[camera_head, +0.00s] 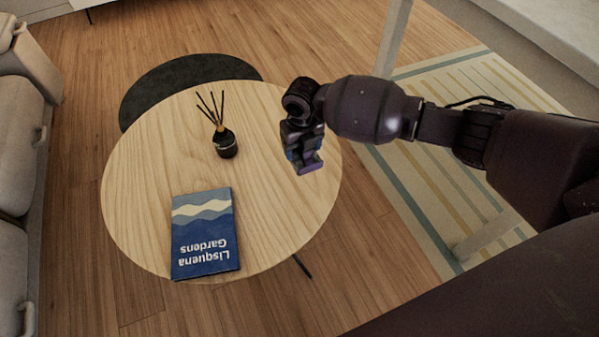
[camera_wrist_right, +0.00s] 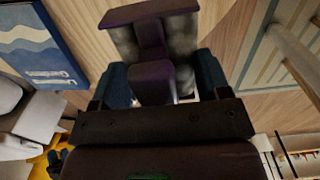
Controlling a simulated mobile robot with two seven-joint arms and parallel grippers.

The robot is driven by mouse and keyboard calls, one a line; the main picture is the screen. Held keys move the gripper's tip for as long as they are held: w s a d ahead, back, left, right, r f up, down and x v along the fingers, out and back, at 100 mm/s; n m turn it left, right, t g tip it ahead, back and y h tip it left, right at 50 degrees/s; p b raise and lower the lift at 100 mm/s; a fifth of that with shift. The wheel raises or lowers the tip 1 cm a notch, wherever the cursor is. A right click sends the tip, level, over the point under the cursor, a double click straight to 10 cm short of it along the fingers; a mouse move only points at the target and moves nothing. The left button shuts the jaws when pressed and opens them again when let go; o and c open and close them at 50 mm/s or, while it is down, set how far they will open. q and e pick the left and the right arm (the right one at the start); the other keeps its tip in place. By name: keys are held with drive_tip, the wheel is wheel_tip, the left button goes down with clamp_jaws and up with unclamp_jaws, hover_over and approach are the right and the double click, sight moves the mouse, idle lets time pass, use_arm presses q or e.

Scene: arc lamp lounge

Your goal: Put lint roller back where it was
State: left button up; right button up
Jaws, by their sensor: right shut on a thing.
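My right gripper (camera_head: 300,146) hangs over the right part of the round wooden table (camera_head: 165,150). It is shut on the lint roller, which shows as a small dark purple piece (camera_head: 311,167) below the fingers. In the right wrist view, the lint roller (camera_wrist_right: 152,62) sits between the two blue-grey fingers, with a purple crossbar at its far end and a mottled grey part behind. I cannot tell whether it touches the tabletop. My left gripper is not in view.
A blue book (camera_head: 205,235) lies at the table's front left. A dark reed diffuser (camera_head: 226,145) with several sticks stands near the middle. The tabletop between the book and my right gripper is clear. A sofa (camera_head: 20,120) is at the left, a striped rug (camera_head: 440,190) at the right.

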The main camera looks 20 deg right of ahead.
sight(302, 160)
wheel_tip(302, 160, down, 6)
drive_tip(key=shift+r+b, duration=0.1)
drive_tip(key=shift+b, duration=0.55)
drive_tip(key=shift+f, duration=0.8)
wheel_tip(302, 160, down, 4)
drive_tip(key=shift+s+f+b, duration=0.1)
drive_tip(key=shift+f+b, duration=0.1)
drive_tip(key=shift+b, duration=0.75)
drive_tip(key=shift+f, duration=0.35)
drive_tip(key=shift+r, duration=0.15)
drive_tip(key=shift+f, duration=0.2)
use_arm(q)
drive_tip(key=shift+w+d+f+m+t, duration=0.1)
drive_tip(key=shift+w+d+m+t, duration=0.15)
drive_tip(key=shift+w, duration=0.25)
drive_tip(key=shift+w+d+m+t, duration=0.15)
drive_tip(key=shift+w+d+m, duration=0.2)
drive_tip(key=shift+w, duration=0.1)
use_arm(e)
drive_tip(key=o, duration=0.9)
drive_tip(key=shift+r, duration=0.1)
